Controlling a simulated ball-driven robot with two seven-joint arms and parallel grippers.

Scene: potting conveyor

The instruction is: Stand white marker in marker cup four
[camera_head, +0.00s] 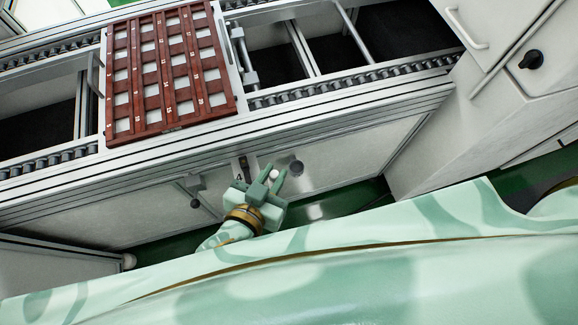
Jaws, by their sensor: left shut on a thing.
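My left gripper (273,174) is in front of the conveyor's front panel, below the tray. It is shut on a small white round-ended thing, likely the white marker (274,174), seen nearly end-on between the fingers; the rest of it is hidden. A label reading 4 (239,178) shows just left of the gripper, below a small dark fitting (243,163), which may be marker cup four; I cannot tell whether it is open. The gripper is apart from it in the picture. My right gripper is not in view.
A red-brown gridded tray (174,128) with white squares lies on the conveyor. A roller track (350,84) runs along the conveyor. A grey round fitting (296,167) is right of my gripper. A black knob (195,203) projects at lower left. A white cabinet (430,130) stands right.

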